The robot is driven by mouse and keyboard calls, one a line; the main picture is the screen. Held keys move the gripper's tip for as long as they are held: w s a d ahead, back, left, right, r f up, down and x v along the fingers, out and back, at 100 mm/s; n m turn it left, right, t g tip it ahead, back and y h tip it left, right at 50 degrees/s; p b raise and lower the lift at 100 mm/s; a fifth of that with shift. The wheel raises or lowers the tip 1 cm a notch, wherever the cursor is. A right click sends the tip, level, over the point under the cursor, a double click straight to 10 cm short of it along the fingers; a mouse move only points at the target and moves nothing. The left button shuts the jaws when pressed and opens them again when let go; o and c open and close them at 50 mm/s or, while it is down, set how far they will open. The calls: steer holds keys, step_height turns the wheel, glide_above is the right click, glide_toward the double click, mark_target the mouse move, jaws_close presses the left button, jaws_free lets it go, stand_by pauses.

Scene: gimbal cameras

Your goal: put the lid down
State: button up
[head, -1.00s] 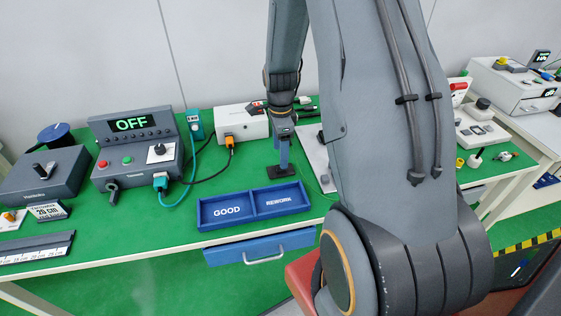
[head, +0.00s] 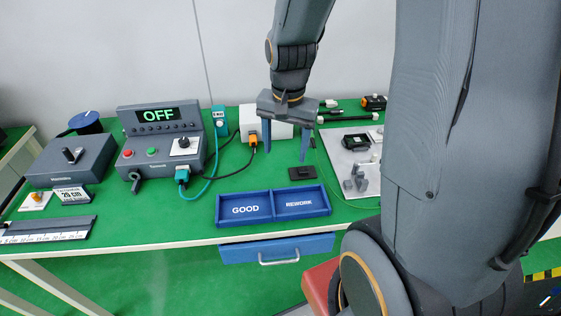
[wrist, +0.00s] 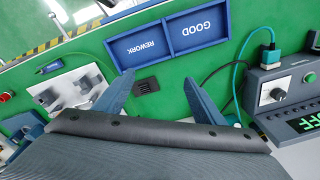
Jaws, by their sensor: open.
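A flat black rectangular piece (head: 302,173), which looks like the lid, lies flat on the green bench behind the blue tray's right end. It also shows in the wrist view (wrist: 146,86), with slots on its top. My gripper (head: 286,158) is open and empty above the bench, close to the lid. In the wrist view the blue fingers (wrist: 159,82) are wide apart and the lid shows between them, nearer the left finger. No contact between fingers and lid is visible.
The blue tray (head: 273,218) marked GOOD and REWORK sits in front of the lid. A grey fixture plate (head: 350,150) is to the right, a white box (head: 250,118) behind. The control box reading OFF (head: 160,150) and its cables are to the left.

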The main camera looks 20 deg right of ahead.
steer(key=s+a+r+n, duration=0.1)
steer(key=s+a+n, duration=0.3)
steer(key=s+n, duration=0.2)
steer(key=shift+s+a+r+n+t, duration=0.25)
steer(key=shift+s+r+n+t, duration=0.05)
steer(key=shift+n, duration=0.9)
steer(key=shift+f+b, duration=0.65)
steer(key=shift+f, duration=0.1)
